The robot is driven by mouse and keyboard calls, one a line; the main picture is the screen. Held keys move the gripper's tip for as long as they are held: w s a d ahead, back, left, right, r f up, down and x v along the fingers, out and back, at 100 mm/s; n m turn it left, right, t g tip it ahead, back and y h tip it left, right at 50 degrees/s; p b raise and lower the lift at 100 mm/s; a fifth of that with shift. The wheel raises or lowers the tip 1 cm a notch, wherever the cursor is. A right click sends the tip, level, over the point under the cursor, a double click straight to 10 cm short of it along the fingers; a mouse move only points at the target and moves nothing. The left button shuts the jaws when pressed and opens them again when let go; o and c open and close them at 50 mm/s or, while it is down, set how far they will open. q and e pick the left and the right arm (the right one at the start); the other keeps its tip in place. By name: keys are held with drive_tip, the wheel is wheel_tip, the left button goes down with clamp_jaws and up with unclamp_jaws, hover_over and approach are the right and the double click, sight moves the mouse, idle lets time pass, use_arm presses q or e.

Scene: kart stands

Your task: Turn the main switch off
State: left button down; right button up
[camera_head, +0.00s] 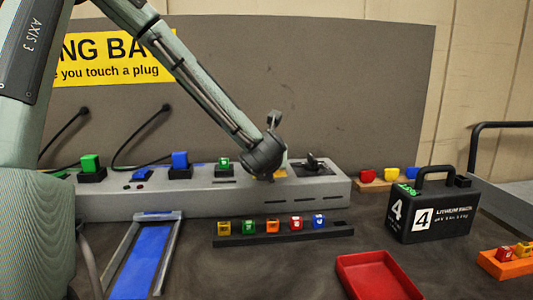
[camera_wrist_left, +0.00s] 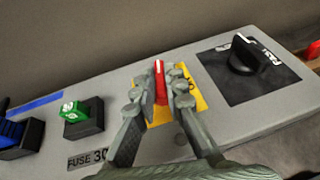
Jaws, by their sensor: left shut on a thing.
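A red switch lever (camera_wrist_left: 160,82) stands on a yellow plate (camera_wrist_left: 188,101) on top of the grey charging bench. My left gripper (camera_wrist_left: 162,76) is shut on the red lever, with one finger on each side of it. In the head view my left wrist hides the lever and most of the yellow plate (camera_head: 280,174). A black rotary knob (camera_wrist_left: 250,55) on a black panel sits to the right of the plate; it also shows in the head view (camera_head: 314,162). My right gripper is in neither view.
The grey bench (camera_head: 205,204) carries blue and green plugs on its left part. Several coloured fuses stand in a black rack (camera_head: 285,235) in front. A red tray (camera_head: 378,278) and a black lithium battery case (camera_head: 430,212) stand at the right.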

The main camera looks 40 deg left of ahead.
use_arm(q)
drive_tip(key=shift+w+d+n+g+y, duration=0.1)
drive_tip(key=shift+n+g+y, duration=0.7)
drive_tip(key=shift+n+y, duration=0.15)
drive_tip(key=c, duration=1.6)
unclamp_jaws()
drive_tip(key=v, duration=1.2)
drive_tip(key=shift+w+r, duration=0.1)
drive_tip(key=shift+r, duration=0.05)
